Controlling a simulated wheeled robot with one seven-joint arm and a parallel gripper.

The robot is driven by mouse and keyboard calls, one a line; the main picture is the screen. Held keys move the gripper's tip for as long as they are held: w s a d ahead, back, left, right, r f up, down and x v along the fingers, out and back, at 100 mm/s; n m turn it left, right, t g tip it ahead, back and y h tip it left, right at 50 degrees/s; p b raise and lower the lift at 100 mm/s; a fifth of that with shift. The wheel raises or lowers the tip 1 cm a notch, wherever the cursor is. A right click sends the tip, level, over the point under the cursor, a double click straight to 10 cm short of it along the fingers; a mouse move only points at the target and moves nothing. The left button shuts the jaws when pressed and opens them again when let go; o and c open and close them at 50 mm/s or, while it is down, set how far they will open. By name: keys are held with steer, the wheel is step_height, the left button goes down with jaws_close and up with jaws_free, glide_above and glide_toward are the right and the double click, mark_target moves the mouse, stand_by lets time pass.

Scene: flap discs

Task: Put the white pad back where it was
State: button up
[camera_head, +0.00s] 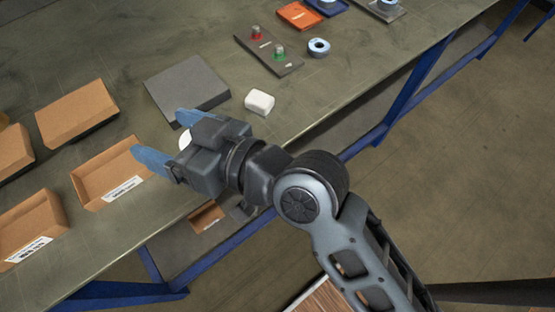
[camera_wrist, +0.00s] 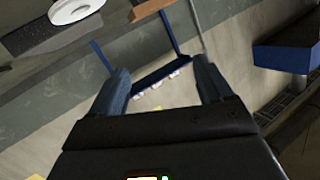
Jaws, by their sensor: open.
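A white round disc (camera_head: 185,139) shows partly behind my gripper (camera_head: 159,133) in the head view. In the wrist view a white disc (camera_wrist: 75,9) with a centre hole lies at the upper left on a dark grey surface (camera_wrist: 40,36), cut by the frame edge. A white rounded block (camera_head: 259,102) lies on the bench right of the dark grey mat (camera_head: 187,82). I cannot tell which of these is the white pad. My gripper is open and empty, its blue fingers spread; it also shows in the wrist view (camera_wrist: 160,80).
Open cardboard boxes (camera_head: 110,176) with labels stand at the left of the bench (camera_head: 120,235). A dark plate with red and green knobs (camera_head: 268,55), a white-blue ring (camera_head: 319,47) and orange (camera_head: 298,15) and blue trays lie further back. The bench's front edge runs below my gripper.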

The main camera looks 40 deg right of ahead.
steer(key=s+d+f+m+h, duration=0.4)
steer(key=s+d+f, duration=0.15)
steer(key=s, duration=0.35)
steer(key=s+d+r+h, duration=0.1)
steer(key=s+d, duration=0.5)
steer(key=s, duration=0.3)
steer(key=s+d+r+n+h, duration=0.1)
steer(key=s+d+h, duration=0.1)
steer(key=s+d, duration=0.4)
steer(key=s, duration=0.4)
steer(key=shift+s+d+r+n+t, duration=0.15)
steer(key=shift+d+r+n+t, duration=0.05)
steer(key=shift+n+t, duration=0.1)
